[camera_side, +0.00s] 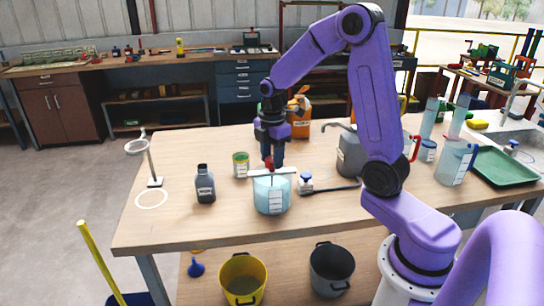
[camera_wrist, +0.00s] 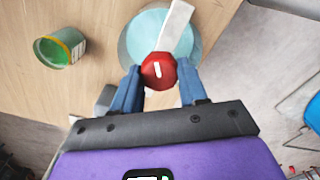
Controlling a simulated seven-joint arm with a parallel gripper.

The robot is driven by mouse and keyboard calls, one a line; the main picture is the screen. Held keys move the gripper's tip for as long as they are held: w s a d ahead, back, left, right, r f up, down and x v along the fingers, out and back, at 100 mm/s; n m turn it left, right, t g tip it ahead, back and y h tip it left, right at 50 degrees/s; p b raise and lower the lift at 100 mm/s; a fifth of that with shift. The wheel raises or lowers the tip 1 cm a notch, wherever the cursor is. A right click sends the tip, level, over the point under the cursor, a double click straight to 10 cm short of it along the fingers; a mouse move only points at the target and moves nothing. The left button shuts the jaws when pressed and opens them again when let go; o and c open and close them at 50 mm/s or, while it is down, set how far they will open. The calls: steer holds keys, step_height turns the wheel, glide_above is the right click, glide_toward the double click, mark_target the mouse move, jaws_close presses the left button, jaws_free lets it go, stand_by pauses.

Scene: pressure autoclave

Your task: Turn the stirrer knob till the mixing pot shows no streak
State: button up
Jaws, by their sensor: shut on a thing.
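The mixing pot (camera_side: 271,195) is a pale blue, see-through vessel with a white label, standing on the wooden table. A light bar (camera_side: 288,170) lies across its top, and it also shows in the wrist view (camera_wrist: 176,28). The red stirrer knob (camera_wrist: 158,70) sits above the pot and carries a short white mark. My gripper (camera_wrist: 158,84) points down with its blue fingers on either side of the knob, shut on it. In the side view my gripper (camera_side: 272,160) hides most of the knob. The pot's liquid looks evenly pale blue; I cannot make out a streak.
A green tin (camera_side: 240,168) and a dark bottle (camera_side: 205,188) stand left of the pot.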

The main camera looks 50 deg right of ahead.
mark_target(272, 159)
steer(key=n, duration=0.4)
steer(key=shift+w+n, duration=0.1)
steer(key=shift+n, duration=2.1)
steer(key=shift+r, duration=0.1)
steer(key=o, duration=1.1)
steer(key=shift+c, duration=0.2)
step_height(272, 159, up, 17)
steer(key=shift+r, duration=0.15)
